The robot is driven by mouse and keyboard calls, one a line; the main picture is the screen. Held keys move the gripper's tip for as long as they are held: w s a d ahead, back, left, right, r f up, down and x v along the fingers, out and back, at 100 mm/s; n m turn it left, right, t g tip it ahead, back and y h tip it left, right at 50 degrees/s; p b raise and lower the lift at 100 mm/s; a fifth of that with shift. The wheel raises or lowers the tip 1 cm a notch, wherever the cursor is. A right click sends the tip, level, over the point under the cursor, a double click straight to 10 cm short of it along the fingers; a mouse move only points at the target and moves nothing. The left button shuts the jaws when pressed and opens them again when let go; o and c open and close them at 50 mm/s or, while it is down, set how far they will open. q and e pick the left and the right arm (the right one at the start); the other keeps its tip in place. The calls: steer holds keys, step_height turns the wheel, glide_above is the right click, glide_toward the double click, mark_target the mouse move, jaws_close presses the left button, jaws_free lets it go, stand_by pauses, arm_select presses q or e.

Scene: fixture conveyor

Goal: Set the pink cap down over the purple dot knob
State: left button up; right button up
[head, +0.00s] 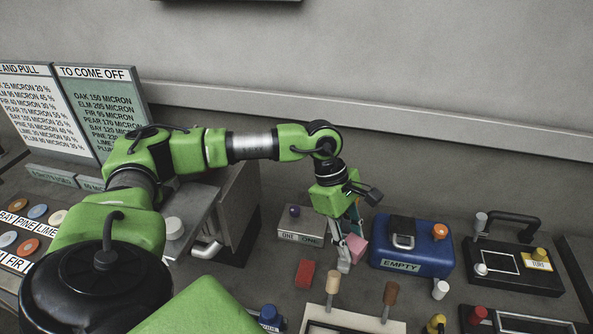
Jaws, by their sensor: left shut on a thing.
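The pink cap (356,250) is a small pink block at the fingertips of my left gripper (348,258). That gripper points down and is shut on the cap, with one finger covering part of it. A purple knob (294,211) stands on a grey box (294,233) with a partly readable label. The box is left of the gripper, and the cap is apart from the knob, to its right and nearer to me. Whether the cap touches the surface below is unclear. My right gripper is not in view.
A blue box (411,265) labelled EMPTY stands just right of the cap. A red block (305,273) lies left of the gripper. A tray with brown-topped pegs (389,294) is in front. A black case (511,268) is farther right.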

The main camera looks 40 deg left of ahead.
arm_select(q)
steer(key=w+a+n+t+y+p, duration=0.25)
steer(key=w+a+n, duration=0.2)
steer(key=n, duration=0.55)
steer(key=n+g+y+p, duration=0.2)
steer(key=n+y+p, duration=0.4)
steer(key=n, duration=1.6)
glide_above(295, 209)
steer(key=shift+d+f+t, duration=0.15)
steer(key=shift+f, duration=0.35)
steer(key=shift+d+f+t, duration=0.1)
steer(key=shift+d+f, duration=0.05)
steer(key=shift+f, duration=0.3)
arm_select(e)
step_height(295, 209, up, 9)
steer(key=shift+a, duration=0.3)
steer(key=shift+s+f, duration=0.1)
arm_select(q)
steer(key=shift+s+f, duration=0.1)
steer(key=shift+f, duration=0.7)
step_height(295, 209, down, 4)
steer(key=shift+b, duration=0.7)
steer(key=shift+f+b, duration=0.35)
steer(key=shift+f, duration=0.25)
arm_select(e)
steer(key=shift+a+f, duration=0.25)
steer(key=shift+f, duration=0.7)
